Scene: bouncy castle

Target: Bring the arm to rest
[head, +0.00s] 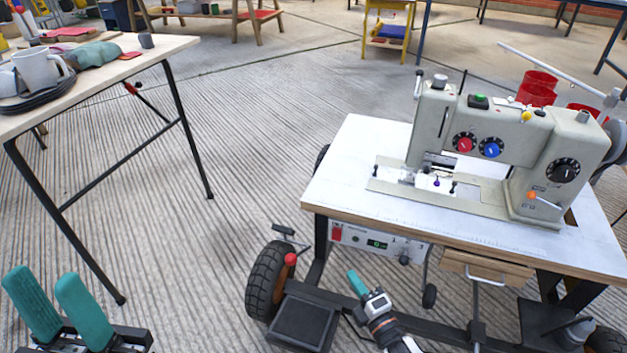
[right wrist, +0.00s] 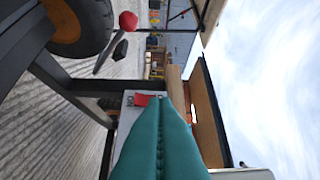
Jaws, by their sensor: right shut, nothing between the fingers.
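My left gripper (head: 58,305) is at the lower left of the head view, over the ribbed floor. Its two teal fingers stand apart with a gap between them and nothing in it. My right gripper (head: 356,281) is low in the middle of the head view, in front of the sewing machine table (head: 345,190). In the right wrist view its teal fingers (right wrist: 165,115) lie together, shut and empty. Behind the fingertips there is a control panel with a red switch (right wrist: 143,100); I cannot tell whether they touch it.
A sewing machine (head: 500,145) stands on the wheeled table. The table's wheel (head: 268,282) and red-knobbed lever (head: 290,259) are close left of my right gripper. A folding table (head: 110,62) with a mug (head: 38,70) stands at upper left. The floor between is clear.

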